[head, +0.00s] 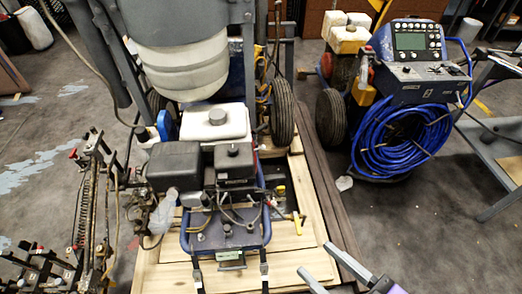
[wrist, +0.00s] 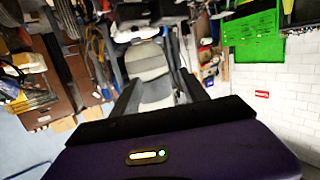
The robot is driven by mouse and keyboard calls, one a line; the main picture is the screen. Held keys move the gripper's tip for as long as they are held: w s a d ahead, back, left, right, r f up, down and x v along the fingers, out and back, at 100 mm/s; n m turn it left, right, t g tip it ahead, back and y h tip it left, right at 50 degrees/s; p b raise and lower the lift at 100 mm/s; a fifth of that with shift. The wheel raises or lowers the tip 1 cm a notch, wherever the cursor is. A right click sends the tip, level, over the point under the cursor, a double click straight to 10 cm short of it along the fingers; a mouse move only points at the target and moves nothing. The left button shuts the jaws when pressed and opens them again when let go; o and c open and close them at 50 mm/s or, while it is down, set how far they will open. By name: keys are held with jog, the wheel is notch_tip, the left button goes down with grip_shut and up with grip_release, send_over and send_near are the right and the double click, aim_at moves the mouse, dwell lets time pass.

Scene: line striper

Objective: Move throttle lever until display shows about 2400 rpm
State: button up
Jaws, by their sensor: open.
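The engine unit on the wooden pallet has a white tank (head: 215,122), a black engine cover (head: 174,166) and a blue tubular frame (head: 267,205). A small yellow handle (head: 297,222) stands at its right side; I cannot tell whether it is the throttle lever. A greyish display (head: 411,40) is on the control panel of the blue machine at the right; no rpm figure is readable. My gripper (head: 336,272) is at the bottom edge of the head view, front right of the pallet, open and empty. In the wrist view its dark fingers (wrist: 160,88) are spread apart with nothing between them.
Coiled blue hose (head: 405,135) hangs under the control panel. A wooden pallet (head: 165,272) lies under the engine. A metal rig (head: 95,205) stands at the left and a grey bench (head: 495,150) at the right. Dark floor (head: 420,225) is open before the hose. The wrist view shows a grey seat (wrist: 150,68).

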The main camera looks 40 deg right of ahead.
jog(key=w+d+f+m+t+h+b, duration=0.2)
jog(key=w+d+f+m+h+b, duration=0.3)
jog(key=w+d+f+b, duration=0.65)
jog(key=n+y+b, duration=0.2)
jog(key=n+b, duration=0.8)
jog(key=n, duration=2.3)
send_near(263, 148)
jog(key=w, duration=0.3)
jog(key=shift+w+d+b, duration=0.3)
jog(key=shift+w+b, duration=0.25)
jog(key=shift+w, duration=0.75)
jog(key=shift+w+d+b, duration=0.35)
jog(key=shift+w+b, duration=0.25)
jog(key=shift+w, duration=0.7)
jog(key=shift+w+d+b, duration=0.3)
jog(key=shift+w+b, duration=0.25)
jog(key=shift+w, duration=0.75)
